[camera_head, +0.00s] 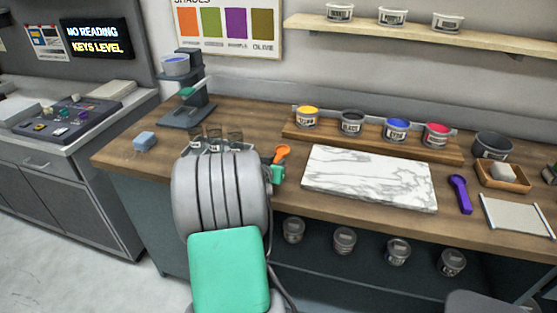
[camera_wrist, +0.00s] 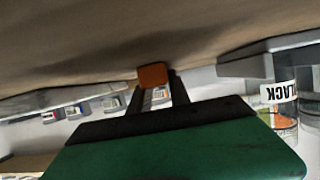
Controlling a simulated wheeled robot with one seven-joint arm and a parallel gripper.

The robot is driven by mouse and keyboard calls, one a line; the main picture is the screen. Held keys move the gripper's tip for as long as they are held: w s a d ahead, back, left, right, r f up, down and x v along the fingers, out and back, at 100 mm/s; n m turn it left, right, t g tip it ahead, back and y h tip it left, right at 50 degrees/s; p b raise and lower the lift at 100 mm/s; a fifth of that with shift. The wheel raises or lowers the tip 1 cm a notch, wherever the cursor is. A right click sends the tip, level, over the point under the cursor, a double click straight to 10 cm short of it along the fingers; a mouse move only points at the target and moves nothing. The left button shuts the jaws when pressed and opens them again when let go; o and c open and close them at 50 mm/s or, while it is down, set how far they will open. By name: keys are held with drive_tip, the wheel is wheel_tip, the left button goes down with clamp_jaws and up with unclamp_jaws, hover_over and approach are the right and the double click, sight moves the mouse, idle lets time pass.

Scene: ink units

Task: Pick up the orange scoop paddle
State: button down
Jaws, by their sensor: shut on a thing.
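The orange scoop paddle (camera_head: 282,152) shows in the head view just right of my arm, at the worktop's near side. Its rounded orange end is visible; the rest is hidden behind my arm. My gripper is mostly hidden there too, with only a green part beside the paddle. In the wrist view my gripper (camera_wrist: 156,84) has its two dark fingers shut on the orange paddle (camera_wrist: 153,74), whose orange end shows at the fingertips. I cannot tell whether the paddle is clear of the worktop.
A white marble slab (camera_head: 370,177) lies right of the paddle, with a purple scoop (camera_head: 461,195) beyond it. Open ink tins stand on a wooden riser (camera_head: 376,141) behind. Glass jars (camera_head: 215,138) stand behind my arm, close to the left. A blue sponge (camera_head: 145,140) lies farther left.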

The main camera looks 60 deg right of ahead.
drive_tip(key=shift+r, duration=0.15)
drive_tip(key=shift+r, duration=0.25)
wheel_tip(320, 180, up, 3)
drive_tip(key=shift+f, duration=0.15)
drive_tip(key=a+r, duration=0.3)
drive_tip(key=r, duration=0.1)
drive_tip(key=shift+a+r+b, duration=0.15)
drive_tip(key=shift+a+b, duration=0.15)
drive_tip(key=shift+a, duration=0.1)
drive_tip(key=w+r+b+v, duration=0.1)
drive_tip(key=v, duration=1)
drive_tip(key=shift+s, duration=0.25)
drive_tip(key=c, duration=1.8)
unclamp_jaws()
drive_tip(key=shift+c, duration=0.2)
clamp_jaws()
